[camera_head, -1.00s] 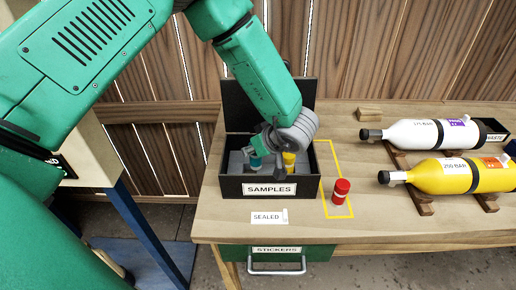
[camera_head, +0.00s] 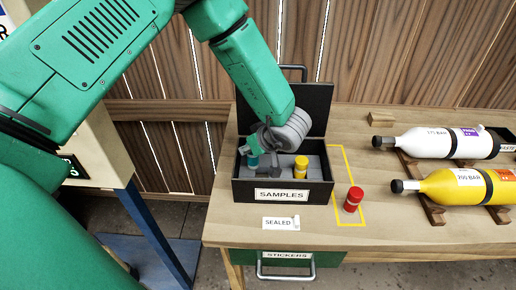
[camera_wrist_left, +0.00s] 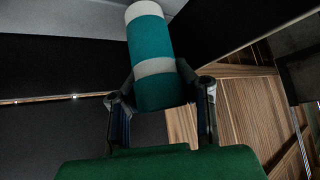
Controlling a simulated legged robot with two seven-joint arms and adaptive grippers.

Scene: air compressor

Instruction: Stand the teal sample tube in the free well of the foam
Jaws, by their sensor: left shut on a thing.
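The teal sample tube (camera_wrist_left: 155,60) has a grey band and a white end. My left gripper (camera_wrist_left: 162,98) is shut on it in the left wrist view, with one finger on each side. In the head view the tube (camera_head: 253,161) is at the left side of the open black SAMPLES box (camera_head: 247,193), below my left gripper (camera_head: 250,149). The grey foam (camera_head: 314,164) lies inside the box. A yellow-capped tube (camera_head: 301,168) stands in it on the right. My wrist hides part of the foam; I cannot tell whether the teal tube touches it or where the free well is.
A SEALED label (camera_head: 280,223) lies in front. White (camera_head: 425,141) and yellow (camera_head: 450,186) cylinders rest on wooden cradles at right. The box's raised lid (camera_head: 312,108) is behind my wrist.

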